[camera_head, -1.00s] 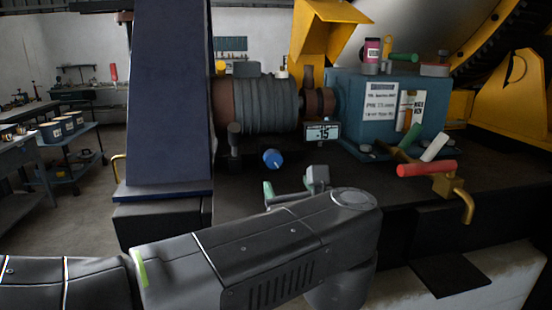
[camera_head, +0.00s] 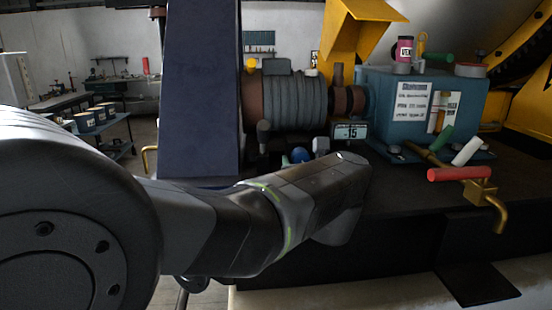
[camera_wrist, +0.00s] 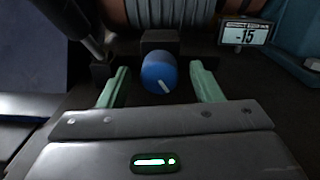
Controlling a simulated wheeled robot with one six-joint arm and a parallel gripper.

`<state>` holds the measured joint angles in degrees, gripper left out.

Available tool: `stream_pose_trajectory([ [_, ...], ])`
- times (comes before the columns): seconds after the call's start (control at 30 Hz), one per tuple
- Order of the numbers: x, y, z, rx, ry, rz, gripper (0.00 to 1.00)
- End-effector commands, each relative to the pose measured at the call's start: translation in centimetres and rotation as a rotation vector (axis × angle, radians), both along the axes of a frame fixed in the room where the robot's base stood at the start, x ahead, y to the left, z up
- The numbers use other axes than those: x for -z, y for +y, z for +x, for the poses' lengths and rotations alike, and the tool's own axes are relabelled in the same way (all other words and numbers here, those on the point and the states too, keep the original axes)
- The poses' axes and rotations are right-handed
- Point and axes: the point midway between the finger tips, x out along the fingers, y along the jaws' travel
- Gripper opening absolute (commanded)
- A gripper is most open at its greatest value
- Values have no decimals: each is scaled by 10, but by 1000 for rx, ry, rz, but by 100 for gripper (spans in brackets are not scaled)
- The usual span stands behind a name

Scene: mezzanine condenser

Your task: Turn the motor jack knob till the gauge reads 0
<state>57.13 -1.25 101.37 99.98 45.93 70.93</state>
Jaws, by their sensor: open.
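The blue jack knob (camera_wrist: 160,80) with a white pointer line sits on a dark block in front of the motor. In the wrist view my gripper (camera_wrist: 158,88) is open, with one green finger on each side of the knob and a gap to both. The gauge (camera_wrist: 247,34) stands right of the knob and reads -15 in the wrist view. In the head view the gauge (camera_head: 350,132) also shows 15, its sign hard to make out.
The ribbed grey motor (camera_head: 290,100) is behind the knob. A blue gearbox (camera_head: 375,90) stands to the right, with a brass valve with a red handle (camera_head: 458,174) before it. A dark blue upright panel (camera_head: 198,90) stands on the left. A dark post (camera_wrist: 98,38) is close to my left finger.

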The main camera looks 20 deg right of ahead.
Motion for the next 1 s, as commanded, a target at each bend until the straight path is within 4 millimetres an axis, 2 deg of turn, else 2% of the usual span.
stream_pose_trajectory([
  [0.13, 0, -1, 8, 0, 1, 0, 59],
  [0.4, 0, -2, 9, 0, 1, -1, 59],
  [0.47, 0, -2, 9, 0, 1, -1, 49],
  [0.63, 0, -2, 8, 0, 0, -1, 16],
  [0.83, 2, -1, 9, 0, 8, -35, 15],
  [1.0, 6, 0, 9, -2, 41, -183, 15],
])
